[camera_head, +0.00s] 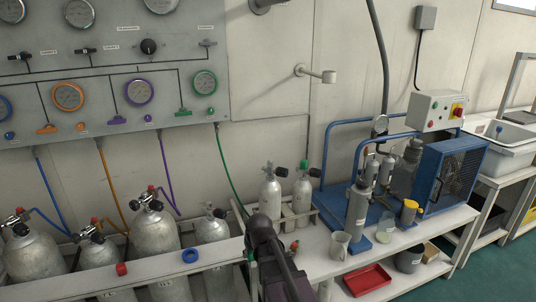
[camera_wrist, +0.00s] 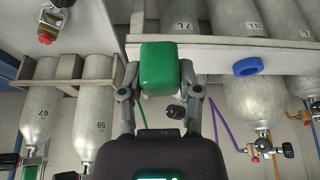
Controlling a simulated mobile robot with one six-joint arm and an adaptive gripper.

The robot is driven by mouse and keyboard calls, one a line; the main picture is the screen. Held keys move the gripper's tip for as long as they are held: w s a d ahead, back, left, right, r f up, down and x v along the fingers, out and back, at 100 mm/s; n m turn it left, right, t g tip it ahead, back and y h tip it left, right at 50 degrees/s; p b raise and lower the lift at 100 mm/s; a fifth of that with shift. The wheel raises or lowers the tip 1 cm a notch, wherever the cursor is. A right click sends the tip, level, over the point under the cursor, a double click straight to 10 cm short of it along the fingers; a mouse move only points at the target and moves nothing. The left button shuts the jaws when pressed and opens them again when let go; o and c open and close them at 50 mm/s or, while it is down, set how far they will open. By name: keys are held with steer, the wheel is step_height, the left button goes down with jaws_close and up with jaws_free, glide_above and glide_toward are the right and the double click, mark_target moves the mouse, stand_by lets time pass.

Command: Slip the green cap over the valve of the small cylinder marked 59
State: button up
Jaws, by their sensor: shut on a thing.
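The green cap (camera_wrist: 159,68) is held between the fingers of my gripper (camera_wrist: 159,82) in the wrist view, clear of the cylinders. The small cylinder marked 59 (camera_wrist: 95,128) stands beside it, to the left in that view, which shows the cylinders valve-down. In the head view I take it to be the left of two small grey cylinders (camera_head: 270,190), with a bare valve and black knob. My gripper (camera_head: 262,222) is in front of it there and hides the cap. The other small cylinder, marked 67 (camera_wrist: 41,110), has green on its valve and stands to the right (camera_head: 303,190).
Larger cylinders (camera_head: 155,232) stand behind a white rail at left. A red cap (camera_head: 122,268) and a blue cap (camera_head: 190,255) lie on it. A small red-knobbed fitting (camera_head: 294,245), a mug (camera_head: 340,245) and a blue compressor (camera_head: 448,170) are to the right.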

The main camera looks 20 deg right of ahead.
step_height(320, 180, up, 22)
steer(key=p, duration=2.1)
steer(key=shift+r, duration=0.25)
steer(key=shift+s, duration=0.15)
